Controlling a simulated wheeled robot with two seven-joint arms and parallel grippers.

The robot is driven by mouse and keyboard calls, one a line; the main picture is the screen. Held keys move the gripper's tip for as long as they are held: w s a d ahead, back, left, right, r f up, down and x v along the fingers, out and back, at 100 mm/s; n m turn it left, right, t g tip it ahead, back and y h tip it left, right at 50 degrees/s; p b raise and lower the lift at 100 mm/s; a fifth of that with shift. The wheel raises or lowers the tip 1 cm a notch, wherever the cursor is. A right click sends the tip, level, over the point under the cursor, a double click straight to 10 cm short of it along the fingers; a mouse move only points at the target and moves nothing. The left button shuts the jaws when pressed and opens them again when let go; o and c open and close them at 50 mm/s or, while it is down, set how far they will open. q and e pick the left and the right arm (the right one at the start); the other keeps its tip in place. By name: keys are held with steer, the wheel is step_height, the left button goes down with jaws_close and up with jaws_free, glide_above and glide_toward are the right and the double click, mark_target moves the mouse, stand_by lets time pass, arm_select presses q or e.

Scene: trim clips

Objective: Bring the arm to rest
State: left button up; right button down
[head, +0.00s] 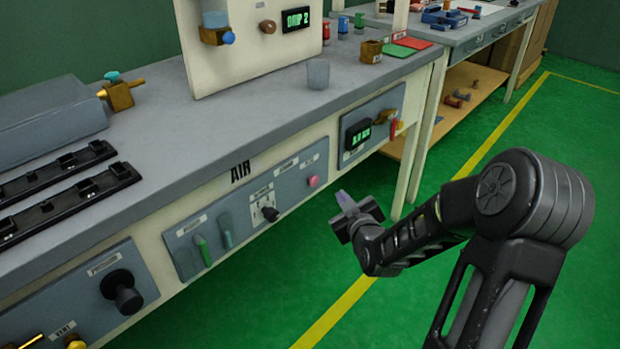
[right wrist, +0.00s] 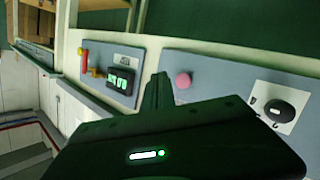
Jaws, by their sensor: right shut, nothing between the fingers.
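My right arm comes in from the lower right of the head view. Its gripper (head: 344,203) is in front of the bench's front face, apart from it, over the green floor. Its fingers are together with nothing between them. In the right wrist view the gripper (right wrist: 160,92) points toward the bench front, near the pink button (right wrist: 183,80) but not clearly touching anything. My left gripper is not in view.
The grey bench (head: 215,125) fills the left. Black rails (head: 70,205) and a grey cup (head: 318,74) stand on top. Green floor (head: 400,290) is clear.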

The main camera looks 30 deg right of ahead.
steer(key=s+a+f+m+g+y, duration=0.3)
steer(key=s+a+f+g, duration=0.15)
steer(key=a+f, duration=0.55)
steer(key=s+a+f+m+g+y, duration=0.3)
steer(key=s+a+f, duration=0.3)
steer(key=f, duration=0.6)
steer(key=s+a+f+n+g+y, duration=0.1)
steer(key=s+a+f+g, duration=0.3)
steer(key=s+a, duration=0.5)
steer(key=s+a+f+n+g+y, duration=0.1)
steer(key=s+a+f+g+y, duration=0.1)
steer(key=s+a+f, duration=0.7)
step_height(320, 180, up, 25)
steer(key=w+a+p, duration=0.2)
steer(key=p, duration=1.9)
steer(key=shift+n+p, duration=0.3)
steer(key=shift+p, duration=0.1)
